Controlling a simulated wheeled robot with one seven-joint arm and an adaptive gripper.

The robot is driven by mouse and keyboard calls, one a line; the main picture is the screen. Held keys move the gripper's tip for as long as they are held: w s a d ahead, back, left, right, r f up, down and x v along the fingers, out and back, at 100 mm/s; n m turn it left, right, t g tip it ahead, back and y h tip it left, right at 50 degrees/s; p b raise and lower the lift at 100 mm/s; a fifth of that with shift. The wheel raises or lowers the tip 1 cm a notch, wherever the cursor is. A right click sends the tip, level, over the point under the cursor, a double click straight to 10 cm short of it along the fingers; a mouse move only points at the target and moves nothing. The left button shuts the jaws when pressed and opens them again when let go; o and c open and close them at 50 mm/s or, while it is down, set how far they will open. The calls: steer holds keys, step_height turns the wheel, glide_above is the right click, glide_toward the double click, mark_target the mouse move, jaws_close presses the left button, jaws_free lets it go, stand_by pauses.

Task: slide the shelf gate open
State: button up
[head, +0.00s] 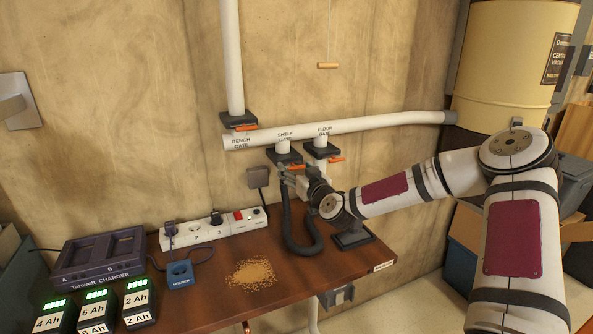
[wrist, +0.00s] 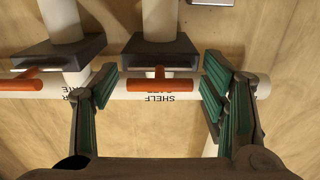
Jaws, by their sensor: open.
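The shelf gate (head: 283,156) is a dark block on a white branch pipe, under the printed SHELF GATE label. It also shows in the wrist view (wrist: 160,52), where the label appears upside down. Its orange T-shaped handle (wrist: 160,84) lies across the picture between my fingers. In the head view the handle (head: 297,167) is partly hidden by my gripper. My gripper (head: 288,177) is open just below the gate.
The floor gate (head: 320,150) with its orange handle (head: 337,159) is close on the right. The bench gate (head: 238,120) is at upper left. A black hose (head: 298,245) hangs below. The bench (head: 215,295) holds a power strip (head: 212,229), charger (head: 100,255) and sawdust (head: 251,273).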

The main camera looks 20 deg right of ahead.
mark_target(297, 168)
jaws_close()
steer(key=s+p, duration=0.4)
steer(key=s, duration=0.1)
steer(key=shift+s+r, duration=0.2)
steer(key=shift+s+f, duration=0.15)
steer(key=shift+f, duration=0.05)
jaws_free()
steer(key=shift+s, duration=0.1)
steer(key=s, duration=1.2)
stand_by(0.3)
